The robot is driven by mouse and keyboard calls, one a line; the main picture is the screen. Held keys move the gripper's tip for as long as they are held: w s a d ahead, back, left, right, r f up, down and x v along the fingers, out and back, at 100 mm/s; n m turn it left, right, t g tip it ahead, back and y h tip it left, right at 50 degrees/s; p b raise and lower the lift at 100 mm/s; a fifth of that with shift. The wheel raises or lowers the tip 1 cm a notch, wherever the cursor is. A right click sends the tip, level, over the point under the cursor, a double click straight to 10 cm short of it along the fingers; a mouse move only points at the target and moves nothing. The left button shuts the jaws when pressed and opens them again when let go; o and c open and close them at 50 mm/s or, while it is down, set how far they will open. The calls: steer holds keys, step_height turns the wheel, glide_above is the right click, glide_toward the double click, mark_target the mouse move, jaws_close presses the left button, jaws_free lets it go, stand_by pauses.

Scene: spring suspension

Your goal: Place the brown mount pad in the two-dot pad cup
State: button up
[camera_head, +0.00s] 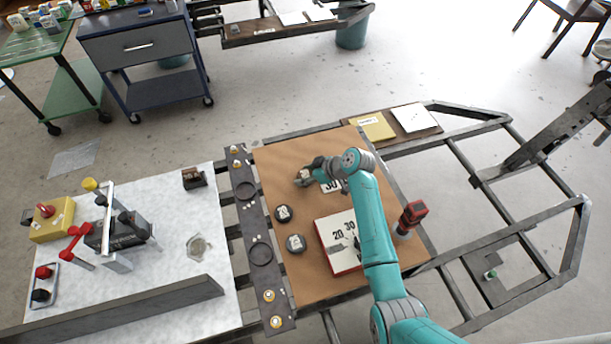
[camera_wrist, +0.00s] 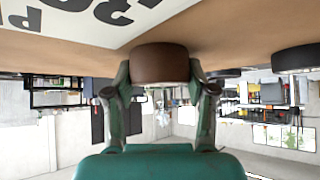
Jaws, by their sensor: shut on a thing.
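My gripper (camera_head: 303,179) is shut on the brown mount pad (camera_wrist: 159,64), a short round brown disc between its two fingers in the wrist view. In the head view my gripper is over the brown board, near its upper left part, and mostly hides the pad. Left of it a dark metal strip (camera_head: 254,222) carries two round ring-shaped cups, an upper one (camera_head: 247,191) and a lower one (camera_head: 261,253). The dot marks are too small to tell which cup has two. The held pad is apart from both cups.
A white label sheet (camera_head: 331,186) lies beside my gripper. A red-and-black tool (camera_head: 411,217) stands right of my arm. Bolts stand at the strip's ends.

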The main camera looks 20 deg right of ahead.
mark_target(306, 174)
step_height(306, 174, up, 10)
steer(key=shift+f, duration=0.1)
steer(key=s+f+m+h, duration=0.1)
steer(key=s, duration=0.1)
steer(key=s+f+m+t+h, duration=0.1)
steer(key=s+m, duration=0.1)
steer(key=s+a+f+m+t+h, duration=0.1)
steer(key=s+f, duration=0.1)
steer(key=shift+m, duration=0.3)
steer(key=s+m+h, duration=0.1)
steer(key=s, duration=0.1)
steer(key=s+m+h, duration=0.1)
steer(key=s, duration=0.1)
steer(key=s+m+h, duration=0.1)
steer(key=m, duration=0.1)
steer(key=shift+s+d+r+t, duration=0.1)
steer(key=shift+s+d+t, duration=0.2)
steer(key=shift+s+d, duration=0.1)
steer(key=shift+s+d+r, duration=0.1)
steer(key=shift+s+r, duration=0.05)
steer(key=shift+s, duration=0.2)
